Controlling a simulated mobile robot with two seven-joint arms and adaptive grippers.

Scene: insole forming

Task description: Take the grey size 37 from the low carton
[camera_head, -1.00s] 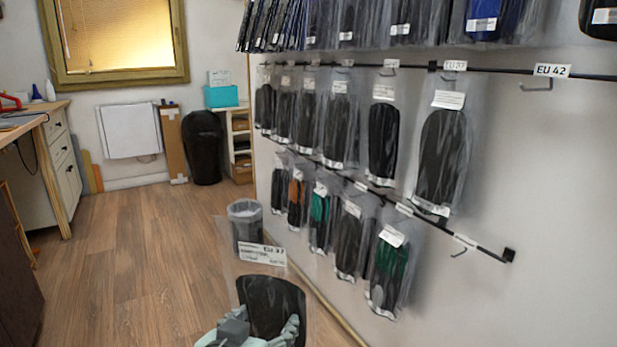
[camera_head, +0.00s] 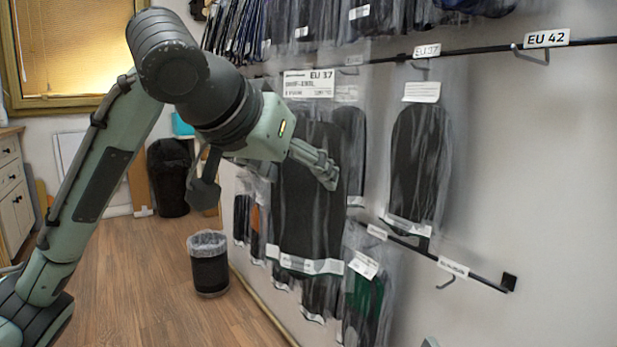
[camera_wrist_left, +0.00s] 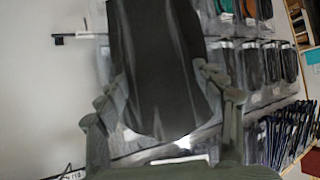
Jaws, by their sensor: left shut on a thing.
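A clear pack with a dark grey insole (camera_head: 308,215) shows in the head view, with a white card reading EU 37 at its top. My left gripper (camera_head: 318,165) is shut on this pack and holds it upright in front of the hanging rows. In the left wrist view the dark insole (camera_wrist_left: 160,65) runs between the fingers of my left gripper (camera_wrist_left: 168,92). I see no low carton in these frames.
Several packs hang on rails along the right wall, one pack (camera_head: 418,165) under an EU 37 tag. A hook under the EU 42 tag (camera_head: 546,39) is empty, as is a lower hook (camera_head: 447,281). A bin (camera_head: 209,265) stands on the clear wooden floor.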

